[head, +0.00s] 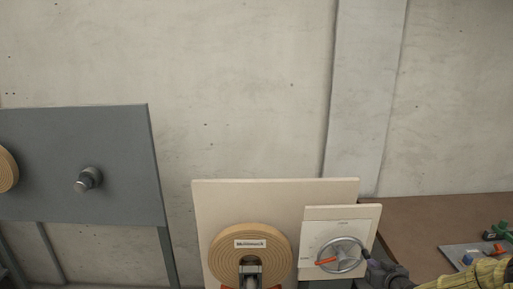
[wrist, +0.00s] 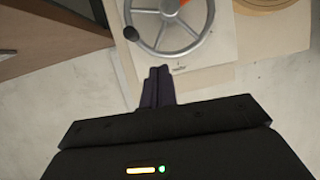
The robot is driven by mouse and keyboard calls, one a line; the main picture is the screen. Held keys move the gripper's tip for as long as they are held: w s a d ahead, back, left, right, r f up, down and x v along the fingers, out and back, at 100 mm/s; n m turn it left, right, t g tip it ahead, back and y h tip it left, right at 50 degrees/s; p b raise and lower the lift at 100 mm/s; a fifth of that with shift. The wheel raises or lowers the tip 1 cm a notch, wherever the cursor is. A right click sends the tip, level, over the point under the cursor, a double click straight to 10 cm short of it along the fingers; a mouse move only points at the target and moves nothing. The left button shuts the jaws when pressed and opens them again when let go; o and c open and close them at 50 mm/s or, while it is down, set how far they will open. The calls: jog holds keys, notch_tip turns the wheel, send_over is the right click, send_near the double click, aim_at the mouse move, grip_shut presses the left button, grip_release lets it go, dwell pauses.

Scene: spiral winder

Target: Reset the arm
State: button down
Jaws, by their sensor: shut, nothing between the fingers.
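My gripper (wrist: 159,74) is shut and empty in the wrist view, its two dark fingers together. Its fingertips sit just below the rim of a metal handwheel (wrist: 186,39) in the picture and appear apart from it. The handwheel (head: 343,267) also shows in the head view, on a cream panel, with an orange part near its hub. A dark knob (wrist: 131,33) is on the wheel's rim, left of my fingertips. In the head view my arm enters at the lower right, and its dark end is beside the wheel; the fingertips are hard to make out there.
A tan spiral roll (head: 252,240) on a cream board stands left of the wheel. A grey panel (head: 120,150) with a spindle (head: 88,179) is farther left. A brown table (head: 430,220) with a grey tray of small items is at right. A concrete wall is behind.

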jog(key=s+a+r+n+g, duration=0.1)
jog(key=s+a+g, duration=0.2)
jog(key=a, duration=0.4)
jog(key=s+a+r+n+g, duration=0.1)
jog(key=s+a+g, duration=0.15)
jog(key=a, duration=0.45)
jog(key=s+a+r+m+g, duration=0.1)
jog(key=s+a+r+g, duration=0.1)
jog(key=s+a, duration=0.4)
jog(key=s+a+r+m+g, duration=0.1)
jog(key=s+a+r+g, duration=0.2)
jog(key=s, duration=1)
notch_tip(320, 180, up, 2)
jog(key=a+p, duration=0.1)
jog(key=a, duration=0.2)
jog(key=shift+r, duration=0.25)
jog(key=shift+w+g, duration=0.1)
jog(key=shift+g, duration=0.15)
